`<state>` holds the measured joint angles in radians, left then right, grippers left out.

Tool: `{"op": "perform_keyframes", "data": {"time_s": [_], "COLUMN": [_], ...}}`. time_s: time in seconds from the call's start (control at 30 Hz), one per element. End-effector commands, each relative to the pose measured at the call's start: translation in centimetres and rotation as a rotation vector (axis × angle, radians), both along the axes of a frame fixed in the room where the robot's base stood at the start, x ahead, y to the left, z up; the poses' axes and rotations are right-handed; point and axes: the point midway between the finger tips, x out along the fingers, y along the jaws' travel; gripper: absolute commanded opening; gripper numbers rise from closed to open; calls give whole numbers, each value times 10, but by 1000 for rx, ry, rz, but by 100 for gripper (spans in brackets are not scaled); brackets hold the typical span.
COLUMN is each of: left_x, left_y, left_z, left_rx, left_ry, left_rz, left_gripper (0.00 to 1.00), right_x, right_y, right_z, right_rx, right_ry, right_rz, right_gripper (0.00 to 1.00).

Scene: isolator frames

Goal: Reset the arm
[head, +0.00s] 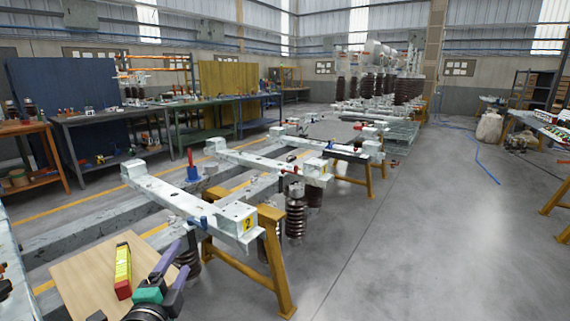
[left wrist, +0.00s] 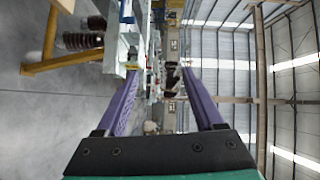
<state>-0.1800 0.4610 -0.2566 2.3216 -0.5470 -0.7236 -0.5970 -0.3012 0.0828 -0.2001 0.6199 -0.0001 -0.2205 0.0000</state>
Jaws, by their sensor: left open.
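My left gripper (head: 181,259), with purple fingers and a teal body, is at the lower left of the head view. It is open and nothing shows between its fingers. It is right of a yellow and red tool (head: 123,270) on a wooden board (head: 82,277) and in front of the nearest white isolator frame (head: 178,198). In the left wrist view the two fingers of the left gripper (left wrist: 161,70) stand wide apart, with the hall beyond and the picture turned sideways. My right gripper is in neither view.
The nearest frame rests on an orange trestle (head: 277,262), with brown insulators (head: 295,215) by it. More frames stand behind. Workbenches (head: 110,130) line the left wall. A blue hose (head: 486,170) lies on the floor. The grey floor (head: 400,240) at right centre is clear.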

Motion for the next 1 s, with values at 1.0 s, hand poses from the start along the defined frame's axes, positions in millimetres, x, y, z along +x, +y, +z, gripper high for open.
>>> {"op": "perform_keyframes", "data": {"time_s": [1.0], "left_x": [-216], "left_y": [8], "left_z": [-412], "left_rx": [-1067], "left_ry": [1108], "left_rz": [839], "left_gripper": [70], "right_x": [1], "right_y": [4], "right_z": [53], "right_rx": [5], "right_ry": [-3], "right_rz": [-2], "right_gripper": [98]}}
